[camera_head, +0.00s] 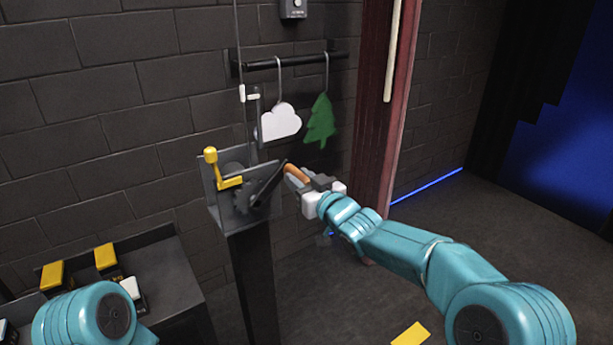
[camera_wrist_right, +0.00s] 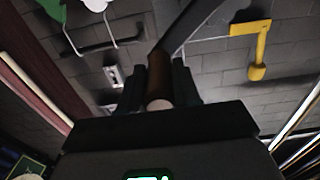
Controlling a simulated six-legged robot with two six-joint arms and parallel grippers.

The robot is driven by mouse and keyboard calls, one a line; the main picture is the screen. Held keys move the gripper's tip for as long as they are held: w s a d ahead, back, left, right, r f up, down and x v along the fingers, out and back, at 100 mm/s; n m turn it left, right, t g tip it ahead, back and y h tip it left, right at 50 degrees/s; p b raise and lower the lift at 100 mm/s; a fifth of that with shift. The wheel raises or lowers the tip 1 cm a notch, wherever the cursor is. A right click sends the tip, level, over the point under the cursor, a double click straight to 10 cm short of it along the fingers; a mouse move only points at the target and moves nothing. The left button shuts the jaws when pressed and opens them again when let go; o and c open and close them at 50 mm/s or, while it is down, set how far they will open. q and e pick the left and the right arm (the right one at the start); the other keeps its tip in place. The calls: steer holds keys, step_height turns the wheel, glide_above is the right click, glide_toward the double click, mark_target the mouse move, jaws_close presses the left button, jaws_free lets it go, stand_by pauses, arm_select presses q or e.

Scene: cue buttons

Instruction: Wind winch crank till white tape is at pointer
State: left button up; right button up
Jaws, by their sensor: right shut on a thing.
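The winch (camera_head: 228,188) stands on a black post. Its dark crank arm (camera_head: 268,187) slants up to a brown-orange handle (camera_head: 297,173). My right gripper (camera_head: 303,181) is shut on this handle; the right wrist view shows the handle (camera_wrist_right: 158,72) between the fingers. A small upright white mark (camera_head: 242,93), seemingly the white tape, is on the thin line above the winch. A short white piece (camera_head: 253,96), seemingly the pointer, lies just right of it at nearly the same height; I cannot tell whether they line up exactly. My left gripper is out of view.
A yellow crank-shaped handle (camera_head: 211,157) is on the winch's left side. A white cloud (camera_head: 280,122) and a green tree (camera_head: 320,121) hang from a black rail behind. A dark console with yellow buttons (camera_head: 106,256) is at lower left.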

steer(key=shift+w+d+f, duration=0.2)
steer(key=shift+f, duration=0.4)
steer(key=shift+w+d+f, duration=0.15)
steer(key=shift+f, duration=0.4)
steer(key=o, duration=0.7)
steer(key=shift+w+d+f, duration=0.15)
steer(key=shift+f, duration=0.1)
steer(key=o, duration=0.5)
steer(key=shift+w+a, duration=0.15)
steer(key=shift+a, duration=0.05)
steer(key=shift+r+b+v, duration=0.2)
steer(key=shift+b+v, duration=1.3)
steer(key=shift+v, duration=1.05)
steer(key=shift+r+b+v, duration=0.2)
steer(key=shift+b+v, duration=1.3)
steer(key=shift+v, duration=1.05)
steer(key=shift+d, duration=0.15)
